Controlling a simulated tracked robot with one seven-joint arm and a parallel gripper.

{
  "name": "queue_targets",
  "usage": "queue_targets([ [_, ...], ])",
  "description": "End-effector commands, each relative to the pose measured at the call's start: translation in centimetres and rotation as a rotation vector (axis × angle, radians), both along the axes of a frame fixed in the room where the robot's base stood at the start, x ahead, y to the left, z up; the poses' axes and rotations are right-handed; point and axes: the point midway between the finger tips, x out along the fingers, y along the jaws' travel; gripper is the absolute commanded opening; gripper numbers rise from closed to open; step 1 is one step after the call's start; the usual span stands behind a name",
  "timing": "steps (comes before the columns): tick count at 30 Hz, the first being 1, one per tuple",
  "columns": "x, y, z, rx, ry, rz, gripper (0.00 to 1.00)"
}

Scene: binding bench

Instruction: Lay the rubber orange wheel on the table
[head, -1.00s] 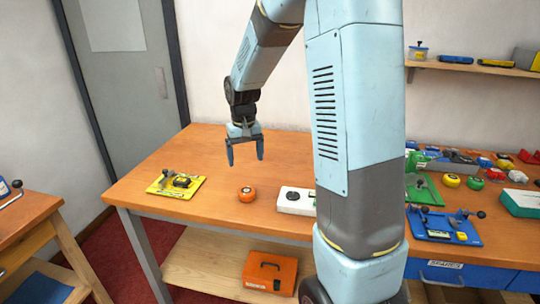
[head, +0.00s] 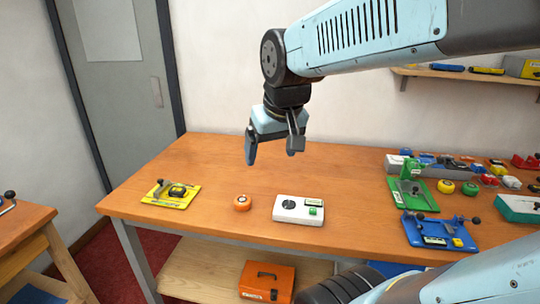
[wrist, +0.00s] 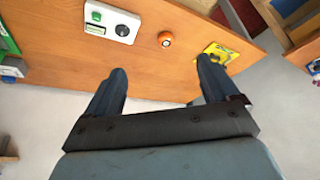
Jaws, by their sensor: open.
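The orange wheel (head: 242,202) lies on the wooden table (head: 225,165), between a yellow plate and a white box. It also shows in the wrist view (wrist: 165,39), ahead of the fingers and apart from them. My gripper (head: 273,152) is open and empty, above the table and up and to the right of the wheel in the head view. In the wrist view the two fingers of my gripper (wrist: 160,82) are spread wide with nothing between them.
The white box (head: 299,210) with a green button stands right of the wheel. The yellow plate (head: 171,194) is to its left. A green fixture (head: 412,194) and a blue fixture (head: 440,231) stand further right. Bare tabletop lies behind the wheel.

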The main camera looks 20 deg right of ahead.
Motion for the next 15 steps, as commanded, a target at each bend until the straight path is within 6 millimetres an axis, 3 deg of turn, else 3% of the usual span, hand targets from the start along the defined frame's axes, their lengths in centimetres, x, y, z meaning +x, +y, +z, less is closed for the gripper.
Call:
queue_targets([
  [6, -3.6, -0.3, 0.3, 0.009, -0.062, 0.007, 0.88],
  [15, -4.5, -0.5, 0.3, 0.01, -0.076, 0.01, 0.88],
])
